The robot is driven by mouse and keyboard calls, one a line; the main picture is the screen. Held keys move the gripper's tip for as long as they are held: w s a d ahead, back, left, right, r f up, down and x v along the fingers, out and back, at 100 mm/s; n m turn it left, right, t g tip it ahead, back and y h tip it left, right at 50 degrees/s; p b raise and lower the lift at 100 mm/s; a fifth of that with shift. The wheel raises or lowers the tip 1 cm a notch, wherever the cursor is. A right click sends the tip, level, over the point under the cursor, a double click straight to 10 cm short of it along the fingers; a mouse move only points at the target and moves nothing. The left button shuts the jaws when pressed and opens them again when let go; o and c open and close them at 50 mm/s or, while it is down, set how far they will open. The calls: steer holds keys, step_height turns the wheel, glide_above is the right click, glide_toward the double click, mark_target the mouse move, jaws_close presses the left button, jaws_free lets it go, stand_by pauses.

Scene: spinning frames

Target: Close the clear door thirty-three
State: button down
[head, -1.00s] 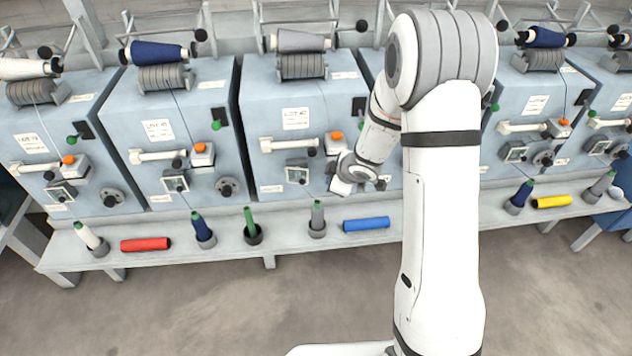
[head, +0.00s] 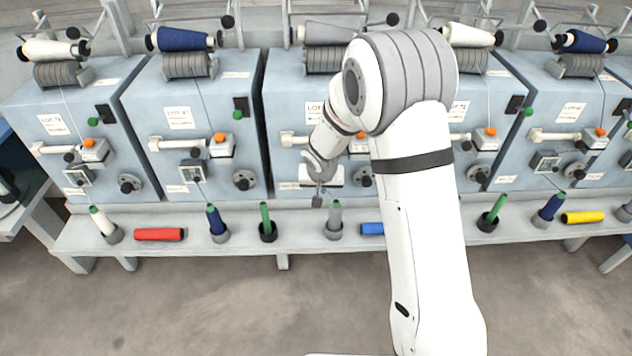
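Each blue-grey machine has a small framed clear window or door low on its front; one shows on the second machine from the left (head: 192,171) and one on a machine at the right (head: 545,161). I cannot read the number thirty-three on any of them. My gripper (head: 318,200) points down at the lower front of the third machine (head: 285,95), where its small clear door is hidden behind the gripper and wrist. Whether they touch, and how far the door is open, I cannot tell. The gripper's fingers are small and dark, and their opening does not show.
A white shelf (head: 285,240) runs below the machines. On it are a red roll (head: 159,235), a blue roll (head: 372,229), a yellow roll (head: 583,217) and several upright bobbins, one grey (head: 335,217) just below my gripper. The floor in front is clear.

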steer(key=w+f+p, duration=0.2)
steer(key=w+f, duration=0.1)
steer(key=w, duration=0.2)
steer(key=shift+w+f, duration=0.15)
steer(key=shift+f, duration=0.05)
steer(key=shift+a, duration=0.1)
